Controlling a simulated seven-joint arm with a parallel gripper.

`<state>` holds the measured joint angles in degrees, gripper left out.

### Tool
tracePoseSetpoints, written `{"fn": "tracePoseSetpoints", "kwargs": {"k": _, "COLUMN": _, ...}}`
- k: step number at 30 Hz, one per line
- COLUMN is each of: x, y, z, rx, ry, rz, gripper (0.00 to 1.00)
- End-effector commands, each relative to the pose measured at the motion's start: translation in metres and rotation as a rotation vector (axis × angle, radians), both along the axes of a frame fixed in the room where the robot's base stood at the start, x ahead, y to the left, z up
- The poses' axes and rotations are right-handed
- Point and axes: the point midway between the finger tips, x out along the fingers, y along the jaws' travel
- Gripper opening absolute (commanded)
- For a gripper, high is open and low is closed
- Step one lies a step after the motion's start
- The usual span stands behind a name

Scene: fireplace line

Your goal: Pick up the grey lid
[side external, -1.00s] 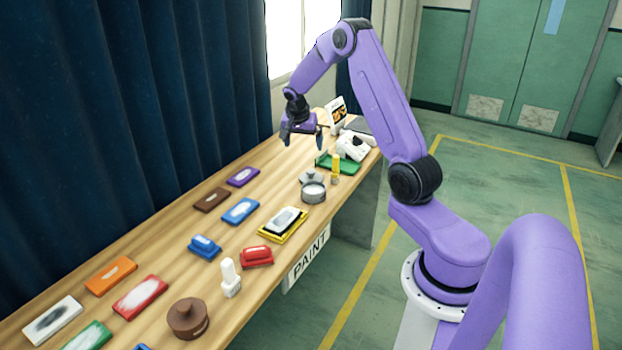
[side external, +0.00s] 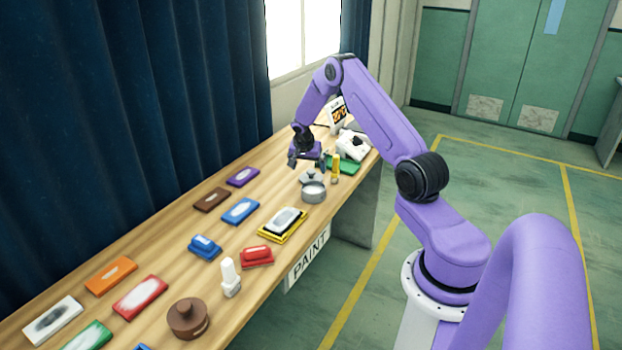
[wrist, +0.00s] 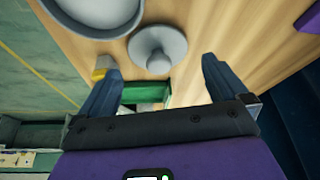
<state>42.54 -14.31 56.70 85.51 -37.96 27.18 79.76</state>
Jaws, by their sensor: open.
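The grey lid (side external: 311,177) lies on the wooden table beside a round grey pot (side external: 313,191). In the wrist view the round lid (wrist: 157,47), with a knob in its middle, sits just beyond the fingertips, roughly between their lines. The pot (wrist: 95,14) shows at the top left there. My gripper (side external: 307,163) is above the table, just behind the lid in the side view. Its two fingers (wrist: 160,68) are apart with nothing between them.
A yellow object (side external: 335,168) stands to the right of the lid, near a green tray (side external: 346,164) and a white device (side external: 352,144). Several coloured blocks, a brown round pot (side external: 187,318) and a white bottle (side external: 230,278) are nearer the camera. Bare wood lies left of the lid.

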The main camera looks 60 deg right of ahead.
Motion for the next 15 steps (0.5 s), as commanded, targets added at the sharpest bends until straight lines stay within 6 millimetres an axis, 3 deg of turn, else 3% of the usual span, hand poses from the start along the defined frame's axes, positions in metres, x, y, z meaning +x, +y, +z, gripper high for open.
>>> {"fn": "tracePoseSetpoints", "kwargs": {"k": 9, "x": 0.002, "y": -0.021, "z": -0.034, "rx": 0.001, "ry": 0.002, "rz": 0.001, "gripper": 1.00}}
{"fn": "tracePoseSetpoints", "kwargs": {"k": 15, "x": 0.004, "y": -0.024, "z": -0.043, "rx": 0.000, "ry": 0.000, "rz": 0.001, "gripper": 1.00}}
